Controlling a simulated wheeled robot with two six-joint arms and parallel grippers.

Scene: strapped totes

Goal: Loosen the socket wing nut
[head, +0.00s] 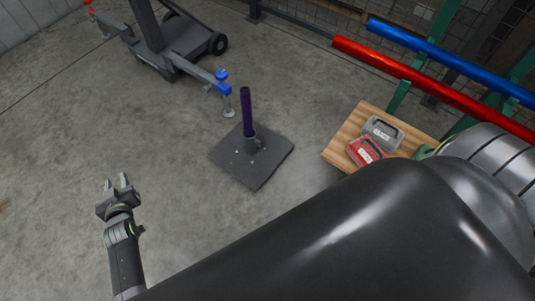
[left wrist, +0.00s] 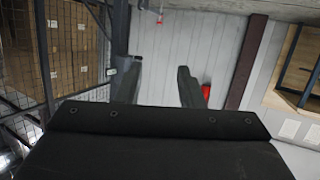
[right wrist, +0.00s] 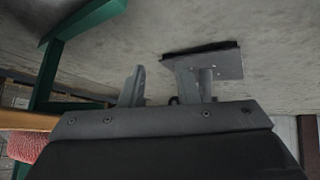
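A dark purple post (head: 246,110) stands upright in a short grey socket (head: 249,142) on a square dark base plate (head: 240,165) on the floor. A small part sticks out at the socket's right side; it is too small to make out as the wing nut. My left gripper (head: 115,183) is open and empty, left of the plate and well apart from it. In the left wrist view its fingers (left wrist: 158,80) stand apart. My right gripper (right wrist: 162,78) is open in the right wrist view, with the plate (right wrist: 228,64) beyond its right finger. The head view hides it.
A wooden-topped table (head: 345,135) on the right bears a grey case (head: 383,132) and a red case (head: 365,152). Red (head: 430,85) and blue (head: 450,60) bars lie on a green rack behind. A wheeled stand (head: 180,50) is at the back left. The floor at left is clear.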

